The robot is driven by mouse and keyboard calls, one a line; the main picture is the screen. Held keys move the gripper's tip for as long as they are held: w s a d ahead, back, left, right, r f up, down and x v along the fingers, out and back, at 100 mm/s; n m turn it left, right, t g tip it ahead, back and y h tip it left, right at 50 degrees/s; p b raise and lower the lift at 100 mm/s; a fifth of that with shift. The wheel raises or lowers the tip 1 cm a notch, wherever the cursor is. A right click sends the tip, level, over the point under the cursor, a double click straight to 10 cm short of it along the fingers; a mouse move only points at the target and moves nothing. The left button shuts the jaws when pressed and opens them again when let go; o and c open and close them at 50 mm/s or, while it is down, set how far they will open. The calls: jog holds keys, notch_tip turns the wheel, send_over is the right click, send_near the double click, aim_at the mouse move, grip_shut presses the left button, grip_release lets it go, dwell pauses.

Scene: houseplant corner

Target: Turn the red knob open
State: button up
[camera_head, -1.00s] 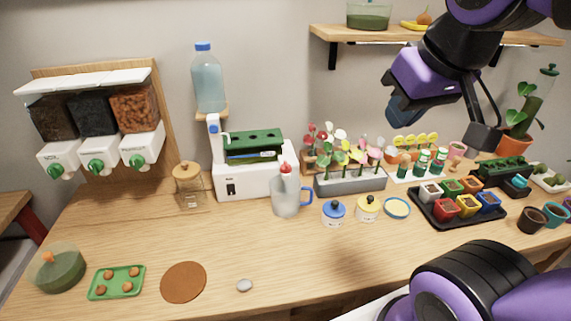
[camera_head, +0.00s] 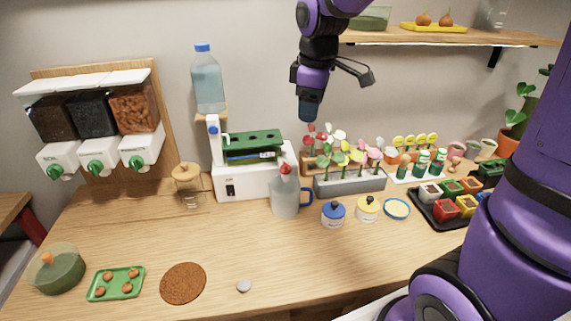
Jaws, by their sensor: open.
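A grey jug with a blue handle (camera_head: 284,197) stands on the table in front of the white machine. A small red piece (camera_head: 286,169) sits at its top; I cannot tell whether it is a knob that turns. No other clear red knob shows; the knobs on the wall dispensers are green, such as the middle one (camera_head: 96,168). My gripper (camera_head: 309,108) hangs from the top, pointing down, above and slightly right of the jug and in front of the wall. It is open, holds nothing visible, and touches nothing that I can see. Its fingertips are small and hard to make out.
A white machine (camera_head: 228,190) with a water bottle (camera_head: 207,85) stands behind the jug. A planter of flowers (camera_head: 345,184) is right of it, with blue-lidded (camera_head: 333,215) and yellow-lidded (camera_head: 368,209) jars in front. A shelf (camera_head: 450,38) hangs upper right. The front middle table is mostly clear.

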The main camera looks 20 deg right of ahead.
aim_at(285, 164)
jog(key=w+a+f+n+g, duration=0.25)
jog(key=w+f+n, duration=0.25)
jog(key=w+f, duration=0.45)
jog(key=shift+t, duration=0.45)
jog(key=f, duration=0.7)
jog(key=s+f, duration=0.1)
jog(key=f, duration=0.3)
jog(key=shift+f, duration=0.15)
jog(key=shift+c, duration=0.4)
jog(key=c, duration=0.8)
jog(key=shift+c, duration=0.2)
